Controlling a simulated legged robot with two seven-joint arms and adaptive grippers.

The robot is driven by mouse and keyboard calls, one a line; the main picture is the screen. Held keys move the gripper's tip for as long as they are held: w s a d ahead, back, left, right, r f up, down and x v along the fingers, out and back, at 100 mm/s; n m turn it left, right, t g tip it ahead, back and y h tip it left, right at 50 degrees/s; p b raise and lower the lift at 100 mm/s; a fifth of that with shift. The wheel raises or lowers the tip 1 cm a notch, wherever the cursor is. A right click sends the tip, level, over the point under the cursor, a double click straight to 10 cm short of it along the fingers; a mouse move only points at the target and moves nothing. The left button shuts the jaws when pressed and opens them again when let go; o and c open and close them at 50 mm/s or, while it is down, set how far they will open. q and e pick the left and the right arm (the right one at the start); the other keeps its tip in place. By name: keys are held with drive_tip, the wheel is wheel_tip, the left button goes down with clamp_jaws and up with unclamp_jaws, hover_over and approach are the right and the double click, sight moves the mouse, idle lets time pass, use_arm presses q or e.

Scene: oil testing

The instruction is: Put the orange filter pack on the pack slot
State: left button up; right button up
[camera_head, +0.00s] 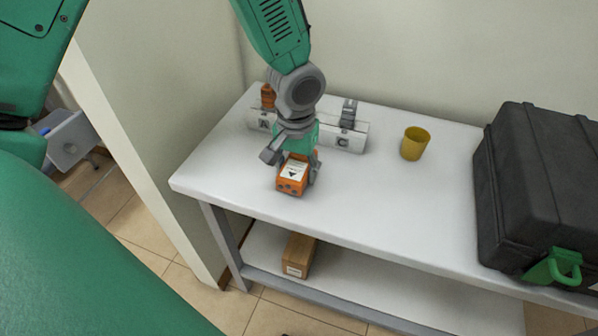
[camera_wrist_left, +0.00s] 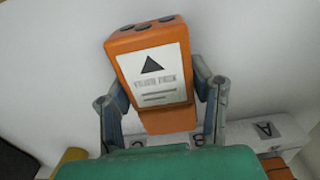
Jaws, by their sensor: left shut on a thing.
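The orange filter pack (camera_head: 291,177) is a small block with a white label and a black triangle. My left gripper (camera_head: 293,168) is shut on it, one finger on each side, in front of the white rack. In the left wrist view the filter pack (camera_wrist_left: 155,75) fills the middle, between the gripper fingers (camera_wrist_left: 160,100). I cannot tell its exact height above the table. The white rack (camera_head: 351,140) has lettered positions A and C showing in the head view. B shows in the left wrist view, partly behind a finger. My right gripper is not in view.
An orange-brown item (camera_head: 267,95) stands at the A end of the rack, a grey item (camera_head: 348,113) near C. A yellow cup (camera_head: 415,143) and a large black case (camera_head: 540,185) are to the right. The white table (camera_head: 385,200) is clear in front.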

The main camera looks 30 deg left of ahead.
sight(298, 184)
use_arm(q)
drive_tip(key=r, duration=0.2)
drive_tip(key=r+p, duration=0.1)
drive_tip(key=r, duration=0.1)
drive_tip(key=a+r, duration=0.1)
drive_tip(key=r, duration=0.2)
drive_tip(key=shift+s+d+r+p, duration=0.15)
drive_tip(key=shift+s+p, duration=0.05)
drive_tip(key=shift+p, duration=0.15)
drive_tip(key=s+d+f+m, duration=0.1)
drive_tip(key=d+f, duration=0.1)
drive_tip(key=s+d+f+m, duration=0.1)
drive_tip(key=s+d+f, duration=0.1)
drive_tip(key=shift+s+d+f+m, duration=0.1)
drive_tip(key=shift+s+d+m, duration=0.1)
drive_tip(key=shift+s+m, duration=0.1)
drive_tip(key=shift+a, duration=0.45)
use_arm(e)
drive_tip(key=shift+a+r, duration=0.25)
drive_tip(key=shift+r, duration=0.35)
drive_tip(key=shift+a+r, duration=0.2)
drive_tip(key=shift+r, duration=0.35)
use_arm(q)
drive_tip(key=shift+f, duration=0.1)
drive_tip(key=shift+d, duration=0.4)
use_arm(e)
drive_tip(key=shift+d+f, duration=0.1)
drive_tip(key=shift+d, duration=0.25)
